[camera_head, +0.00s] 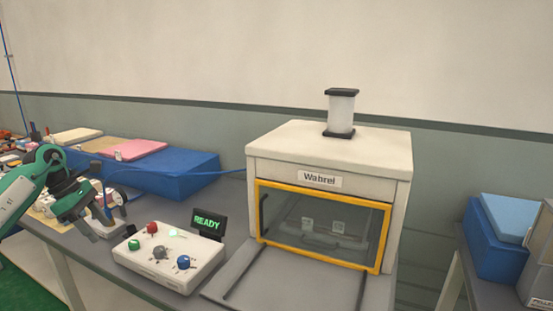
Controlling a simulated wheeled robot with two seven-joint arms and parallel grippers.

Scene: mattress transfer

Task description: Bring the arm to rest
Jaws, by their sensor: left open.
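My left arm, green and white, comes in from the left edge. Its dark grey left gripper (102,222) is open and empty, tilted down over the table just left of the control box. The white control box (160,278) has red, green and blue knobs and a grey one, and a small dark screen (207,224) that reads READY in green. The gripper looks apart from the box. My right gripper is not in view.
A white Wabrel machine (260,165) with a yellow-framed glass front (318,264) stands in the middle, a clear cylinder (341,113) on top. A grey platform (285,283) lies before it. Blue boxes (185,177) stand behind the gripper; a blue container (490,250) stands at right.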

